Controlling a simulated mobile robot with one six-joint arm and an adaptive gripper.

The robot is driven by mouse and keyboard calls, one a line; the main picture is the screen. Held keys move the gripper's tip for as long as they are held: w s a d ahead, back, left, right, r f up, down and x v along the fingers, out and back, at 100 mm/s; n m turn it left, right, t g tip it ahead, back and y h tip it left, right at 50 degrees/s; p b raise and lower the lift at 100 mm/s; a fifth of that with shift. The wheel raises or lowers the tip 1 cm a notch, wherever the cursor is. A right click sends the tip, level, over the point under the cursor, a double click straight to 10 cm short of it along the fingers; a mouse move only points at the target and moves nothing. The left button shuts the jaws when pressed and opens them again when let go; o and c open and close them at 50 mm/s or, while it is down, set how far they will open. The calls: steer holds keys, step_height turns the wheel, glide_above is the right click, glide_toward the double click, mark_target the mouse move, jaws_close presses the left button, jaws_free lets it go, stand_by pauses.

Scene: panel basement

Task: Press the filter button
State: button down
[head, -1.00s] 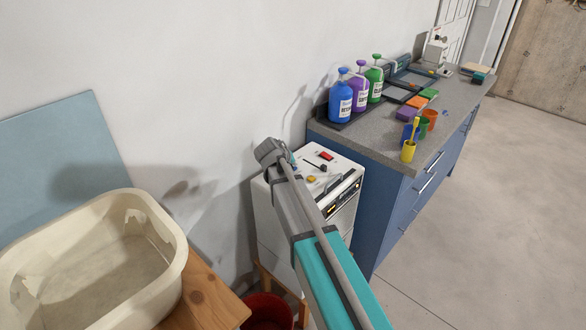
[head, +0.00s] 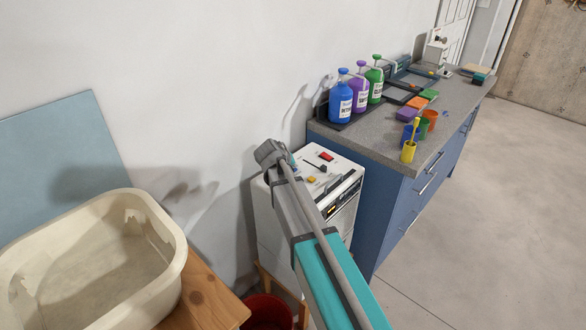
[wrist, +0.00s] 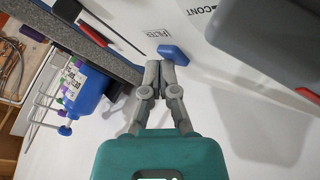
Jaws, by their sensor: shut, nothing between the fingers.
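In the wrist view, a blue button (wrist: 173,54) sits on a white panel beside the printed word FILTER. My gripper (wrist: 159,70) is shut and empty, with its fingertips right at the near edge of the button. I cannot tell whether they touch it or how far it is pressed. In the head view, the white machine (head: 274,220) stands between the wall and the blue cabinet. My arm reaches over its top and hides the button and most of the gripper there.
A red switch (head: 326,156) and a yellow knob (head: 311,180) are on the machine top. Bottles, including a blue bottle (head: 341,100), stand on the counter (head: 375,140) to the right. A cream tub (head: 172,268) is at the lower left. The floor at right is clear.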

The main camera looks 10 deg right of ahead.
steer(key=shift+r+p, duration=0.8)
steer(key=shift+r, duration=0.05)
steer(key=shift+r, duration=0.1)
steer(key=shift+r+p, duration=2.4)
steer(key=shift+p, duration=0.1)
steer(key=s+g+p, duration=0.1)
steer(key=s, duration=0.3)
steer(key=s+d+g+y+p, duration=0.1)
steer(key=s, duration=0.4)
steer(key=s+d+f+g+y+p, duration=0.1)
steer(key=s, duration=0.4)
steer(key=shift+m+g, duration=0.3)
steer(key=shift+m, duration=0.1)
steer(key=s+a+g+y+p, duration=0.2)
steer(key=s+g+y, duration=0.1)
steer(key=s, duration=1.1)
steer(key=shift+s+r+y, duration=0.3)
steer(key=shift+r+y, duration=0.1)
steer(key=shift+y, duration=0.2)
steer(key=shift+d, duration=0.1)
